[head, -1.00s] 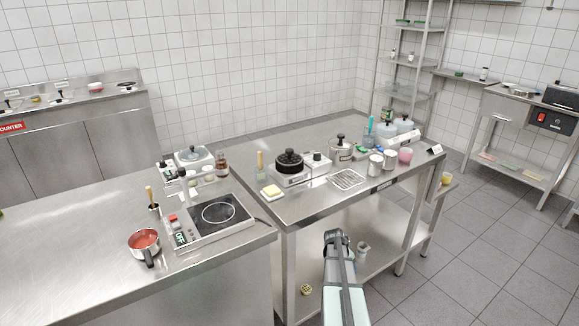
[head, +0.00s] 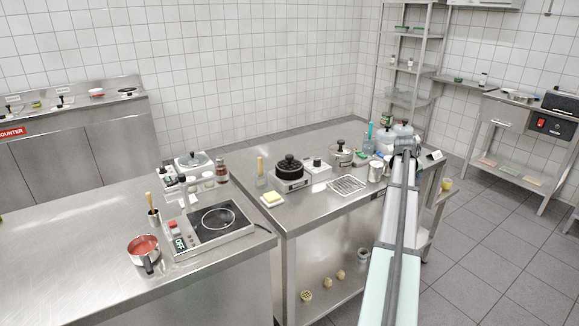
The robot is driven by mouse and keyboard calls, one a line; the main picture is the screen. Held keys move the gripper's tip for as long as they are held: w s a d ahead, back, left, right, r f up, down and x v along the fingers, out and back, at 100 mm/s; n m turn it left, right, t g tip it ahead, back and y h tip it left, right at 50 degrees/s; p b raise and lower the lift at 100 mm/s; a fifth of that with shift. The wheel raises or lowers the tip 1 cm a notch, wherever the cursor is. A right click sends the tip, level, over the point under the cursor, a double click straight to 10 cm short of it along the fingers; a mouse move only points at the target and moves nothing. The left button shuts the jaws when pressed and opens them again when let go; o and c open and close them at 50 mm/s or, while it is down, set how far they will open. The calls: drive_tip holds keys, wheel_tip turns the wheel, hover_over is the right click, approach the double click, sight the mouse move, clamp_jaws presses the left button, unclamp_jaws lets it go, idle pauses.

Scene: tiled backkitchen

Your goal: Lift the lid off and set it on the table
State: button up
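A black pot with a dark knobbed lid (head: 289,164) sits on a small white-fronted hot plate on the middle steel table (head: 310,212). A steel pot with a dark-knobbed lid (head: 341,149) stands further right on the same table. Another lidded pan (head: 193,158) stands on a cooker at the left. The frames do not show which lid is meant. My gripper (head: 403,143) is at the right end of the middle table, near the white-topped containers and apart from all the lids. Its fingers are too small and hidden behind my arm to read.
A wire rack (head: 347,185), a butter dish (head: 271,199) and a steel cup (head: 376,170) stand along the middle table. The left counter holds an induction hob (head: 213,222) and a red-filled saucepan (head: 143,247). Bare tabletop lies in front of the black pot.

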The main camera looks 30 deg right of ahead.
drive_tip(key=w+a+r+t+y, duration=0.1)
drive_tip(key=w+a+r, duration=0.3)
drive_tip(key=w+r, duration=0.2)
drive_tip(key=w+a+r+t, duration=0.1)
drive_tip(key=w+a+r, duration=0.3)
drive_tip(key=w+r, duration=0.15)
drive_tip(key=w+a+r+n+y, duration=0.1)
drive_tip(key=w+a+r, duration=0.2)
drive_tip(key=w+a, duration=0.35)
drive_tip(key=w+a+r+y, duration=0.2)
drive_tip(key=w+a+r, duration=0.15)
drive_tip(key=a, duration=0.65)
drive_tip(key=w+a+r+n+y, duration=0.1)
drive_tip(key=w+a+r, duration=0.2)
drive_tip(key=w+a, duration=0.45)
hover_over(289, 155)
drive_tip(key=s, duration=0.2)
wheel_tip(289, 155, down, 8)
drive_tip(key=shift+r, duration=0.1)
drive_tip(key=shift+x, duration=2.65)
drive_tip(key=shift+a, duration=0.25)
clamp_jaws()
